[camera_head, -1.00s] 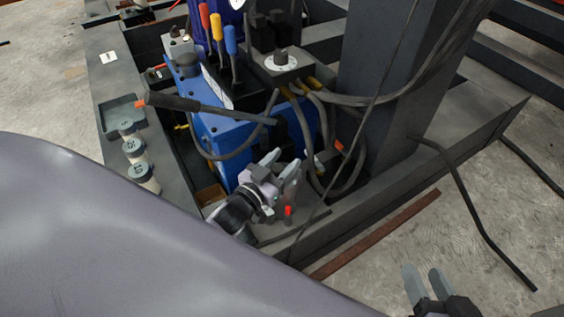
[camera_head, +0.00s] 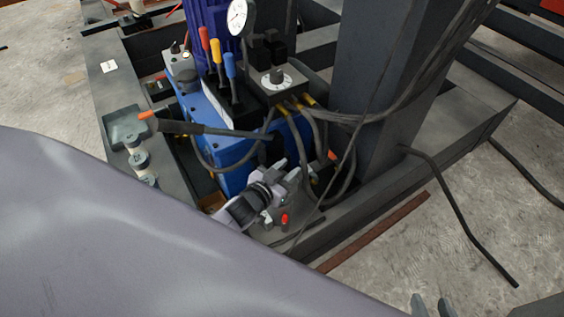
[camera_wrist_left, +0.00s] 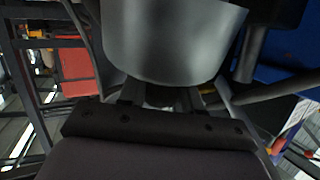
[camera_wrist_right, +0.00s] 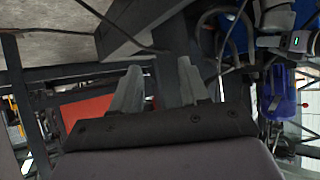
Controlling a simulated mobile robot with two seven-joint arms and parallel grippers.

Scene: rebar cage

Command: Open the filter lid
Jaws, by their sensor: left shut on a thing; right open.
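My left gripper (camera_head: 284,174) is low beside the front right corner of the blue hydraulic unit (camera_head: 232,180). In the left wrist view its fingers (camera_wrist_left: 165,97) are shut on a dark grey rounded part (camera_wrist_left: 170,45), which looks like the filter lid. The part fills the top middle of that view. In the head view the gripper and wrist largely hide it, so I cannot tell whether it is tilted. My right gripper (camera_head: 433,306) is open and empty at the bottom edge of the head view; its two fingers (camera_wrist_right: 158,85) stand apart in the right wrist view.
A black lever with an orange tip (camera_head: 210,129) crosses the blue unit. Red, yellow and blue handles (camera_head: 217,55) stand above it. Black hoses (camera_head: 325,115) hang close to my left gripper. A thick dark column (camera_head: 375,80) stands to the right. The floor (camera_head: 445,235) at the right is mostly clear.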

